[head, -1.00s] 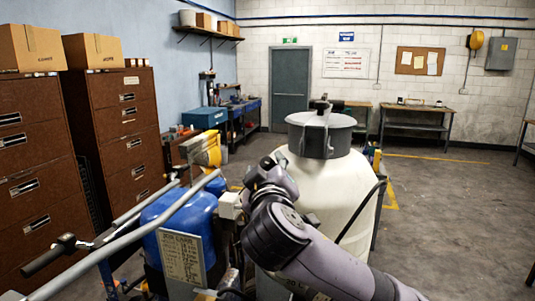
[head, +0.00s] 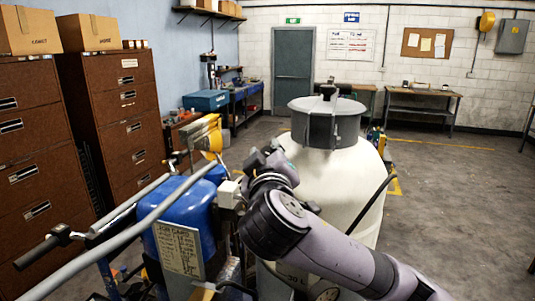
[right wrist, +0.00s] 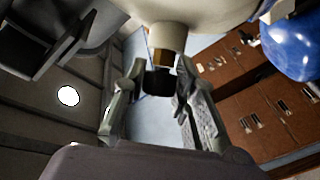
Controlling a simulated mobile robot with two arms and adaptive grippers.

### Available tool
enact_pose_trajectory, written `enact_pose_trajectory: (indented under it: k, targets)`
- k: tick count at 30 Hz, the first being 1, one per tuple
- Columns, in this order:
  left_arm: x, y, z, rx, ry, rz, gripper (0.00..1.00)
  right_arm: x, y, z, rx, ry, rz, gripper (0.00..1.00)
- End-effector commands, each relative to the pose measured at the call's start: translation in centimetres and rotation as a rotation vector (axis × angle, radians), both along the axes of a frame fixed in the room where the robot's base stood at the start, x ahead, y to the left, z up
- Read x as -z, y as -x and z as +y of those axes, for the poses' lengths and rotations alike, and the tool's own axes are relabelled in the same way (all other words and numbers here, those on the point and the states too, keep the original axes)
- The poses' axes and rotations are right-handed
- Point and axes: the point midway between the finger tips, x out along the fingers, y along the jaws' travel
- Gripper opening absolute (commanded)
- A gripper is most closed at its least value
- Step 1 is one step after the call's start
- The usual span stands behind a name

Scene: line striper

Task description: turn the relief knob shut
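The relief knob (right wrist: 160,82) is a small black knob below a brass stem (right wrist: 162,58) and a cream fitting (right wrist: 167,35) in the right wrist view. My right gripper (right wrist: 159,88) has its fingers apart, one on each side of the knob. I cannot tell whether the fingertips touch it. In the head view my right gripper (head: 268,162) is at the left side of the cream tank (head: 345,190), which has a grey lidded collar (head: 325,122). The knob cannot be made out there. My left gripper is not in view.
A blue tank (head: 180,222) with a job card (head: 178,248) and grey handlebars (head: 130,210) stand close on the left. A black hose (head: 372,205) runs down the cream tank's right side. Brown drawer cabinets (head: 110,110) line the left wall. The floor at right is open.

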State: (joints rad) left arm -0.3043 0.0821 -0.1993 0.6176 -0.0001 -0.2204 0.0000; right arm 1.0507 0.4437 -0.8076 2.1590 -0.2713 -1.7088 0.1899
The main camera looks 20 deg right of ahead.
Motion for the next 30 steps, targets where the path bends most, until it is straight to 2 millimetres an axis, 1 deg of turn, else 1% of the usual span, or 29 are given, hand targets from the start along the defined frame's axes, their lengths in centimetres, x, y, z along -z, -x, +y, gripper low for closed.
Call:
enact_pose_trajectory:
  k: [1, 10, 20, 26, 30]
  targets:
    - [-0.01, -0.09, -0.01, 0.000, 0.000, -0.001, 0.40, 0.00, 0.00, 0.00, 0.000, 0.000, 0.000, 0.20]
    - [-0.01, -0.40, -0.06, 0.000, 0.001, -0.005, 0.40, 0.03, 0.00, 0.03, -0.001, 0.000, 0.001, 0.00]
    - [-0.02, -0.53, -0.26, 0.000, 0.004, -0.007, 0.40, 0.02, 0.01, 0.00, -0.018, 0.006, 0.019, 0.00]
    - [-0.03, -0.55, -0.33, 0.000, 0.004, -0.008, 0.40, 0.00, 0.02, -0.01, -0.080, 0.029, 0.085, 0.00]
    - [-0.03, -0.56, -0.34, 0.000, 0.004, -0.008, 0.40, -0.04, 0.03, 0.01, -0.153, 0.058, 0.160, 0.00]
